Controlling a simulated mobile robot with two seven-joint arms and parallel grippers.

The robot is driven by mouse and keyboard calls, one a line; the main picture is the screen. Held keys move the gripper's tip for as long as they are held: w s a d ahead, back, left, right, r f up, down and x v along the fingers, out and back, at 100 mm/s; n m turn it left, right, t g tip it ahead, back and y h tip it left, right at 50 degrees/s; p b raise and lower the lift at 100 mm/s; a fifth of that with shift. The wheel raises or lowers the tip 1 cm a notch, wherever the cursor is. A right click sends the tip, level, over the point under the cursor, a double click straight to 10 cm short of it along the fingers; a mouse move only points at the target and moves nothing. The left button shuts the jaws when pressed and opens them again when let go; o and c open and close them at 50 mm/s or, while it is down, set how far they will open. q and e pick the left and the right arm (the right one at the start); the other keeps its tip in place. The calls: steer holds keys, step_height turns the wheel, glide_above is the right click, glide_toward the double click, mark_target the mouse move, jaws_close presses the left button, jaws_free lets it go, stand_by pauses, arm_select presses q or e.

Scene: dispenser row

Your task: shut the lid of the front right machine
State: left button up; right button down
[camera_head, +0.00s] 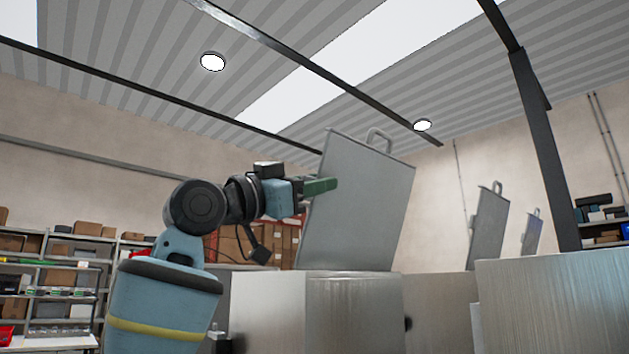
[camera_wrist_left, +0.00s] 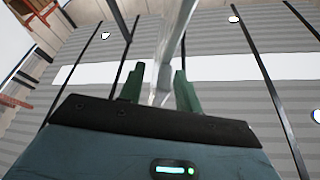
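A flat grey metal lid (camera_head: 357,205) with a bar handle (camera_head: 379,140) on its top edge stands raised over the nearest central metal machine (camera_head: 320,310). The lid leans slightly to the right. My left gripper (camera_head: 320,186) is at the lid's left edge, above mid-height, with a green finger overlapping its face. In the left wrist view the green fingers (camera_wrist_left: 159,88) are apart, with a grey metal edge (camera_wrist_left: 168,55) running up between them. I cannot tell whether they touch it. My right gripper is not in view.
Another metal machine (camera_head: 550,305) stands at the near right, no raised lid showing on it. Two more raised lids stand farther back, one (camera_head: 488,228) and a smaller one (camera_head: 531,232). A dark post (camera_head: 545,150) rises at right. Shelves (camera_head: 65,275) line the left wall.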

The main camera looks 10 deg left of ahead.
arm_select(q)
steer(key=shift+w+d+r, duration=0.1)
steer(key=shift+w+d, duration=0.1)
steer(key=shift+w, duration=0.05)
steer(key=shift+c, duration=0.4)
jaws_close()
steer(key=shift+a, duration=0.15)
steer(key=w+a+n+t+y, duration=0.3)
steer(key=a+n, duration=0.4)
steer(key=n, duration=0.3)
steer(key=shift+w+r+t+y, duration=0.3)
steer(key=shift+w+r+y, duration=0.1)
steer(key=shift+w+y, duration=0.5)
steer(key=shift+n, duration=0.3)
